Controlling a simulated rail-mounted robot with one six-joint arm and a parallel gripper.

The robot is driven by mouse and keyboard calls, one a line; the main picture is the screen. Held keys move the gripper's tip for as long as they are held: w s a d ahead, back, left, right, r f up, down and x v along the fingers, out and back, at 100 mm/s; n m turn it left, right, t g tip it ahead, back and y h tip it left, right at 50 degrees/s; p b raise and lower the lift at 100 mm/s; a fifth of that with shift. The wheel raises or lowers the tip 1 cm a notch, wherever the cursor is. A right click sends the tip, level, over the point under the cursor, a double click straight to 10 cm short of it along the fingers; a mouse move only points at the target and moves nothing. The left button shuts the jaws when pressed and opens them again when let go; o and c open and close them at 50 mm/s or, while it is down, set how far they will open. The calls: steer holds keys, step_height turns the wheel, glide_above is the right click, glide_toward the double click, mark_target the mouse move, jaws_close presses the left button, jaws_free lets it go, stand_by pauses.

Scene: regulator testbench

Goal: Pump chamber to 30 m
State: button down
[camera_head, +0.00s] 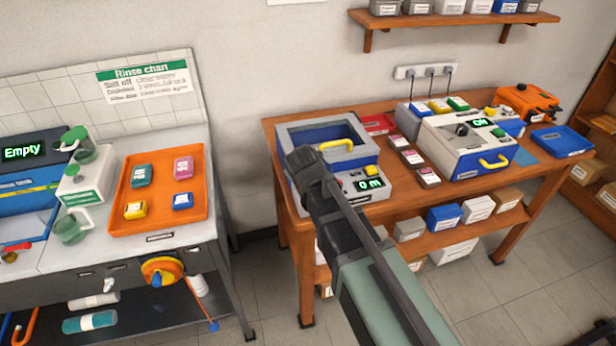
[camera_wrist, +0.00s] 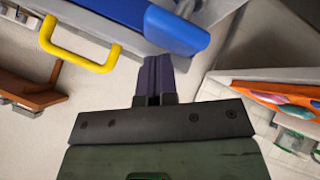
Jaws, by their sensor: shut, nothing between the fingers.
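The pressure chamber (camera_head: 350,139) stands at the left end of the wooden bench, with a dark window in its blue-and-grey top and a yellow handle (camera_head: 336,145). Its green display (camera_head: 370,184) reads 0 m, beside a yellow button (camera_head: 371,170). My gripper (camera_head: 300,157) is over the chamber's left front side and hides part of it. In the wrist view the dark fingers (camera_wrist: 157,62) are together and empty. Their tips are close to a blue block-like part (camera_wrist: 178,28); I cannot tell whether they touch it. The yellow handle (camera_wrist: 80,55) is to their left.
A second device (camera_head: 468,143) with a display stands right of the chamber, with several small boxes (camera_head: 412,158) between them. On the left, an orange tray (camera_head: 160,190) holds several coloured blocks on a counter. A floor gap separates counter and bench.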

steer(key=shift+f+b, duration=1.15)
steer(key=shift+f, duration=0.05)
stand_by(0.7)
steer(key=shift+r, duration=0.1)
steer(key=shift+r+p, duration=1.65)
steer(key=shift+p, duration=0.1)
step_height(320, 180, up, 5)
steer(key=p, duration=0.5)
stand_by(2.8)
step_height(320, 180, up, 4)
steer(key=p, duration=0.3)
steer(key=shift+f+p, duration=0.15)
steer(key=shift+p, duration=0.2)
steer(key=shift+f, duration=0.1)
